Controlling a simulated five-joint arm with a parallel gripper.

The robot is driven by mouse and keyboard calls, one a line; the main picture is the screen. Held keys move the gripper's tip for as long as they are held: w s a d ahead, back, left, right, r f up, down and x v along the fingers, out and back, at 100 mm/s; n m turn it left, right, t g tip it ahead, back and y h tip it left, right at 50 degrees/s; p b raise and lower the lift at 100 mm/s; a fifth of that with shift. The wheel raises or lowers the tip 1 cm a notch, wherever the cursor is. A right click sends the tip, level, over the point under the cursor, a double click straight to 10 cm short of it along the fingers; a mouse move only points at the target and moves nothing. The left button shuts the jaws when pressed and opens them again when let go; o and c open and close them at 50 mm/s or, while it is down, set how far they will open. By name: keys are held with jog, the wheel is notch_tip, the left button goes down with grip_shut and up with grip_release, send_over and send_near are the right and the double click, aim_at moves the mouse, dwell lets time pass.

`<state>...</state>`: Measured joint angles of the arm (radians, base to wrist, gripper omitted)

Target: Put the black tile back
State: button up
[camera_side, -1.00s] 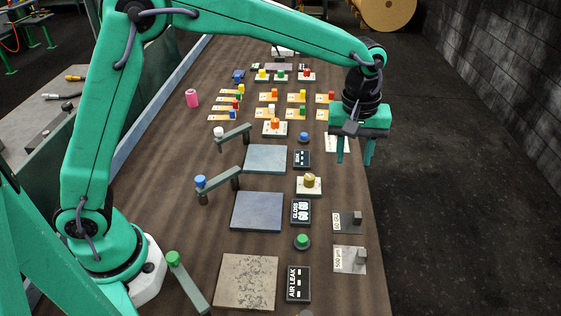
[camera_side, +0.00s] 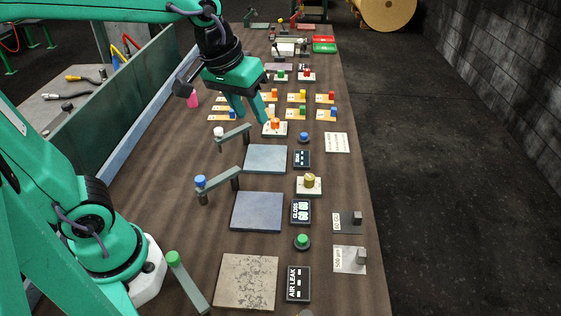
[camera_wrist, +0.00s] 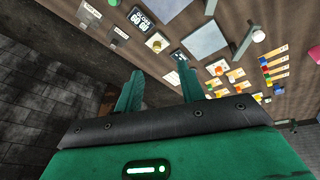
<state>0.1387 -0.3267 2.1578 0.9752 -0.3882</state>
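I cannot pick out a plain black tile for certain in either view. The dark flat plates I see are a small dark panel (camera_side: 302,159), a "GLOSS" panel (camera_side: 300,211) and an "AIR LEAK" panel (camera_side: 298,284), all with white markings. My gripper (camera_side: 252,112) hangs over the table's middle, near the white plate with an orange knob (camera_side: 275,130). Its fingers are apart with nothing visible between them. In the wrist view my gripper (camera_wrist: 160,80) also shows spread fingers. My gripper hides part of the table behind it.
Square plates stand in a column: blue-grey (camera_side: 266,158), blue (camera_side: 257,212) and speckled (camera_side: 246,281). Levers with blue (camera_side: 200,181) and green (camera_side: 173,258) knobs stand beside them. Yellow cards with coloured blocks (camera_side: 297,98) lie farther back. Red and green trays (camera_side: 324,44) are at the far end.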

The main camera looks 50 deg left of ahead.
jog(key=s+a+f+m+t, duration=0.1)
jog(key=s+a, duration=0.3)
jog(key=s, duration=0.5)
jog(key=shift+s+a+f+m+t+y, duration=0.2)
jog(key=shift+f+m+t+y, duration=0.15)
jog(key=shift+f+m, duration=0.45)
jog(key=shift+r, duration=0.15)
